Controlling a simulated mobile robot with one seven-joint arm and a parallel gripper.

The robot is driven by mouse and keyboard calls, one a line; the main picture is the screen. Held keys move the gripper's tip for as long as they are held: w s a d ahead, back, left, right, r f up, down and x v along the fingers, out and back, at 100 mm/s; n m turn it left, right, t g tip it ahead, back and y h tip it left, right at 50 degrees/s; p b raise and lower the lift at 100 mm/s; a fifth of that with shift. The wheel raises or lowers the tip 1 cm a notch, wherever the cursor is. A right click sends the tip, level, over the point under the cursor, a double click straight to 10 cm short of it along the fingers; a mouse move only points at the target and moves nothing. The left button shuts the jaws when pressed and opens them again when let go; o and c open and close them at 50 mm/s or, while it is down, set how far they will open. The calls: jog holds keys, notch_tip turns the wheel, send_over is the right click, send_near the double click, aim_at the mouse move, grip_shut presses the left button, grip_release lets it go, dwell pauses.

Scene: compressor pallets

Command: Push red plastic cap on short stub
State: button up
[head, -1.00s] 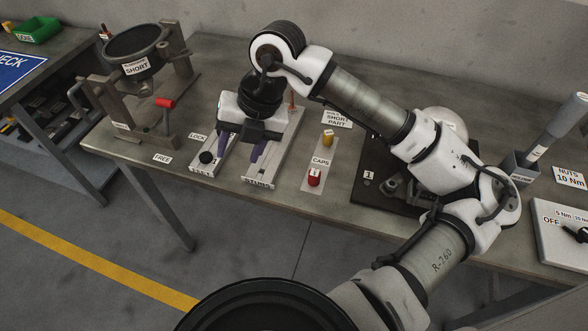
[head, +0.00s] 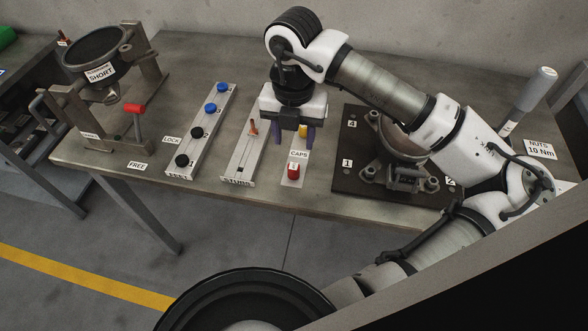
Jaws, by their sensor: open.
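The red plastic cap (head: 293,172) stands at the near end of a pale strip (head: 291,183) labelled CAPS. A yellow cap (head: 303,131) stands further back, partly hidden by my gripper. My gripper (head: 293,139) points down with its purple fingers apart and nothing seen between them. In the picture it is over the far part of the caps strip, behind the red cap and apart from it. A copper-coloured stub (head: 254,128) stands upright at the far part of the grey stubs rail (head: 236,173). I cannot tell whether it is the short one.
A test rail (head: 187,171) with black and blue knobs lies left of the stubs rail. A clamp stand with a red handle (head: 135,108) is at far left. A dark plate (head: 345,178) with a metal part is at right. The front table edge is clear.

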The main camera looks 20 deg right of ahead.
notch_tip(320, 180, down, 7)
jog(key=b, duration=0.4)
jog(key=shift+f+b, duration=0.15)
jog(key=shift+b, duration=0.15)
jog(key=shift+f+b, duration=0.8)
jog(key=shift+b, duration=0.3)
jog(key=shift+b, duration=0.8)
grip_shut()
dwell(0.3)
jog(key=shift+r, duration=0.2)
jog(key=shift+r+p, duration=1.3)
jog(key=shift+r, duration=1.55)
